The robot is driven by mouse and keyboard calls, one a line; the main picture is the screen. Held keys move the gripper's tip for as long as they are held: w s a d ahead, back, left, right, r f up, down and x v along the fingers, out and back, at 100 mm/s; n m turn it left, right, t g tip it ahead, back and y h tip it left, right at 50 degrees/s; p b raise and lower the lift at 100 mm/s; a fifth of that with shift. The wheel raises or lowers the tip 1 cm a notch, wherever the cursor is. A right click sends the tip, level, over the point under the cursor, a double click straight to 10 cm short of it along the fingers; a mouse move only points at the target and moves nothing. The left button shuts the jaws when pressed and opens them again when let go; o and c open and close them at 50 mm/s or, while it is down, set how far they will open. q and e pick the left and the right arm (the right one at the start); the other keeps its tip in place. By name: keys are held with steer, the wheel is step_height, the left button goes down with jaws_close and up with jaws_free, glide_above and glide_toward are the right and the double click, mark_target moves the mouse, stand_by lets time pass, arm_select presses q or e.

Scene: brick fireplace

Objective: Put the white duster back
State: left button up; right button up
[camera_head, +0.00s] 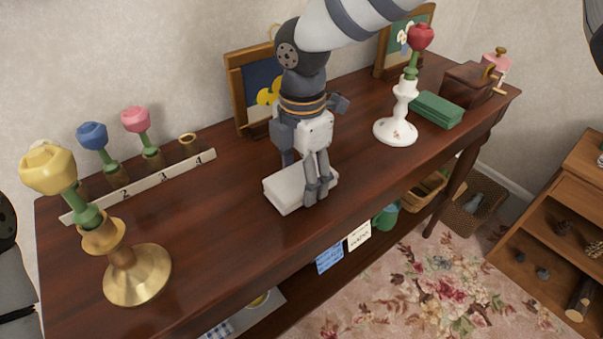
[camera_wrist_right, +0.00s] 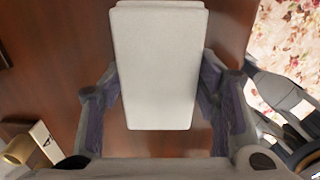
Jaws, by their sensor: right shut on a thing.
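The white duster (camera_head: 287,194) is a pale rectangular block on the dark wooden table (camera_head: 220,240), near its front edge in the head view. My right gripper (camera_head: 318,190) comes down from above and is shut on the duster's sides. In the right wrist view the duster (camera_wrist_right: 158,65) lies lengthwise between the two fingers of the right gripper (camera_wrist_right: 160,90). The head view does not show clearly whether the duster touches the tabletop. My left gripper is not clearly in view; only dark parts show at the left edge.
A green block (camera_head: 437,110) lies right of a white candlestick (camera_head: 397,120) with a red flower. A brass candlestick (camera_head: 137,275) with a yellow flower stands at front left. Behind it is a numbered flower rack (camera_head: 140,185). Framed pictures (camera_head: 250,85) lean on the wall.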

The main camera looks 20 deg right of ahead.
mark_target(302, 176)
steer(key=o, duration=1)
steer(key=shift+f, duration=0.1)
step_height(302, 176, up, 12)
steer(key=shift+p, duration=0.3)
